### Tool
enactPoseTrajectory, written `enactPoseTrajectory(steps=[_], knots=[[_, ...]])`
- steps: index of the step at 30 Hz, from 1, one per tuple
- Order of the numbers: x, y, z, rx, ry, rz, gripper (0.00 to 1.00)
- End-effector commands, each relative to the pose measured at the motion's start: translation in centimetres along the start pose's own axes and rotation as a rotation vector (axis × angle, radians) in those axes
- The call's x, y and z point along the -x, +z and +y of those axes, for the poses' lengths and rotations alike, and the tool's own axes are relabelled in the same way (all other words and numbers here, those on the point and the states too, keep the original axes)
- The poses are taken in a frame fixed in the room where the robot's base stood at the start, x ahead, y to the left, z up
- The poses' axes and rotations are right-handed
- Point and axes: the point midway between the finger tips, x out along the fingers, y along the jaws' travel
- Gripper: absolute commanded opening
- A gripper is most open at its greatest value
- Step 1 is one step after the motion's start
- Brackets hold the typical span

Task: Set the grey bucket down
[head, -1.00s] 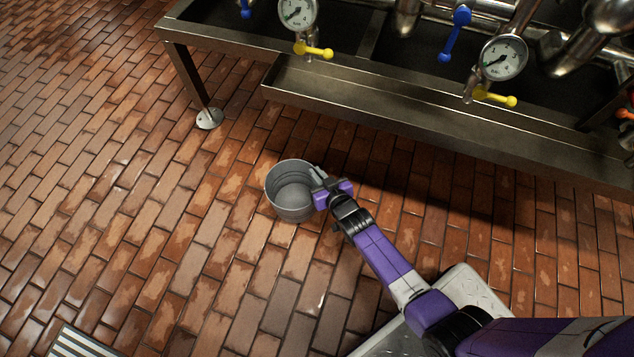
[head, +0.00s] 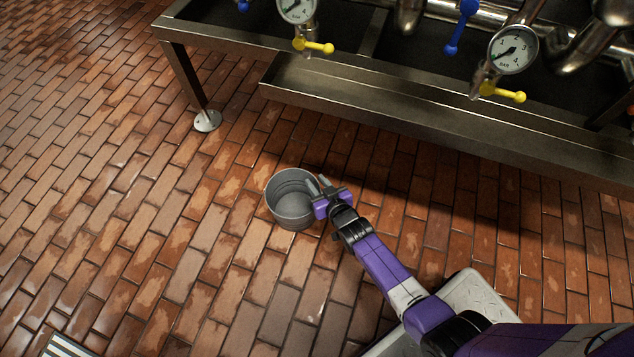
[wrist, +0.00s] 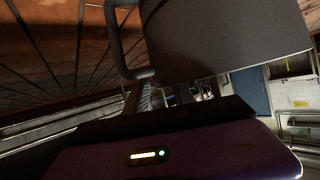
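The grey bucket (head: 291,207) appears upright and empty on the brick floor, in the middle of the head view. In the wrist view its grey wall (wrist: 225,35) fills the upper right and its handle (wrist: 118,45) shows at the left of that wall. My gripper (head: 319,187) is at the bucket's right side, by the handle. Its two fingers are spread apart, and they also show apart in the wrist view (wrist: 158,96). I cannot tell whether a finger still touches the handle.
A metal valve bench (head: 400,110) with gauges, yellow handles and blue handles stands behind the bucket. Its leg (head: 188,80) rests on a round foot to the upper left. A floor grate (head: 66,348) lies at the lower left. The brick floor left of the bucket is clear.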

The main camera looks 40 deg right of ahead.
Motion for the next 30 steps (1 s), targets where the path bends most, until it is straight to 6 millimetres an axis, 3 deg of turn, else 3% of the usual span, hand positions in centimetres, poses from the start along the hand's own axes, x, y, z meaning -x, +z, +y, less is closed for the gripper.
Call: enactPoseTrajectory(steps=[6,11,24,30], knots=[[0.1,-0.2,0.0,0.001,0.0,0.0,0.3],[1.5,-0.4,-0.1,0.001,0.0,-0.002,0.3],[9.8,-0.4,-0.1,0.0,0.0,-0.003,0.3],[11.7,-0.3,0.0,0.001,0.0,0.0,0.3]])
